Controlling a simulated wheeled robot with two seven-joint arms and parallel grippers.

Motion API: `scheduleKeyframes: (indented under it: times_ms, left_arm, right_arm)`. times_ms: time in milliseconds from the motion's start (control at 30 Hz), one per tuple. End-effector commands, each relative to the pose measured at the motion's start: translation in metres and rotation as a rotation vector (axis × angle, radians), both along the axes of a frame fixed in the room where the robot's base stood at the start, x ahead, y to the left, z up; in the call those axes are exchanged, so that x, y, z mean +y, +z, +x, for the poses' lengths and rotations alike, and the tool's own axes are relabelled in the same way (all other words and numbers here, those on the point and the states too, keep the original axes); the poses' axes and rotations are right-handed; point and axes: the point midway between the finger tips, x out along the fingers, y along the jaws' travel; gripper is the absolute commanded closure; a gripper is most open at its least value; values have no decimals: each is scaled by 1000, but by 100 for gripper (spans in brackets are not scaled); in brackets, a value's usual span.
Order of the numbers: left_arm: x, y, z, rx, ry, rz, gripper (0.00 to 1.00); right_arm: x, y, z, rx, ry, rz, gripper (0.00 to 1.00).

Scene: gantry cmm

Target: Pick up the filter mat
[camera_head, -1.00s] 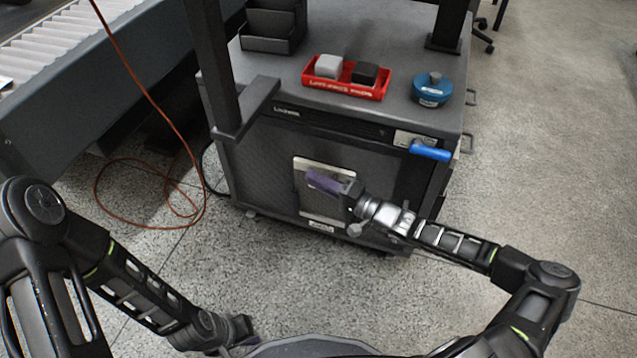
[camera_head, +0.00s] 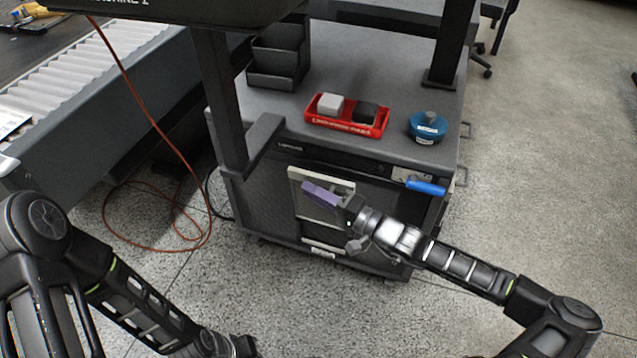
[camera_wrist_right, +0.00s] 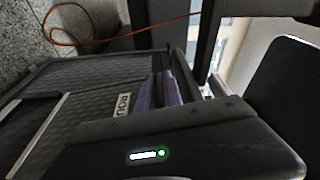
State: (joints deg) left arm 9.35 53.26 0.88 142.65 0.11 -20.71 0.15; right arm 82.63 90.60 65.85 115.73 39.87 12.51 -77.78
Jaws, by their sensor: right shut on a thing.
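The filter mat (camera_head: 322,179) shows as a pale cream-edged panel at the front of the grey cabinet, its upper edge standing out at a slight tilt. My right gripper (camera_head: 320,195), with purple fingers, is shut on it near the top. The fingers also show in the wrist view (camera_wrist_right: 163,92), but the gripped edge is mostly hidden there. A pale frame and a label strip (camera_head: 322,247) sit below on the cabinet front. My left gripper (camera_head: 245,346) is low at the bottom edge, away from the cabinet; its jaw opening cannot be made out.
The cabinet top (camera_head: 395,150) carries a red tray (camera_head: 345,127) with a grey and a black block, a blue round container (camera_head: 427,127) and a dark bin (camera_head: 278,60). A blue handle (camera_head: 426,188) juts out at right. An orange cable (camera_head: 150,245) lies on the floor at left.

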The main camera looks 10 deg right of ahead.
Motion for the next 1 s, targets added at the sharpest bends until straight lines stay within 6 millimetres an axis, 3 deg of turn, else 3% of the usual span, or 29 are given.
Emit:
scheduleKeyframes:
  times_ms: [300, 500, 700, 1000]
  left_arm:
    - [-6, 24, -6, 10, -14, -9, 100]
    - [-7, 28, -8, 13, -18, -11, 100]
    - [-8, 29, -8, 14, -19, -12, 100]
    - [-8, 29, -8, 13, -18, -12, 100]
  right_arm:
    - [50, 3, -79, 3, -1, 7, 100]
    - [68, 1, -108, 1, -1, 2, 100]
    - [76, 1, -119, -1, 0, 1, 100]
    - [76, 0, -119, 0, 1, 0, 100]
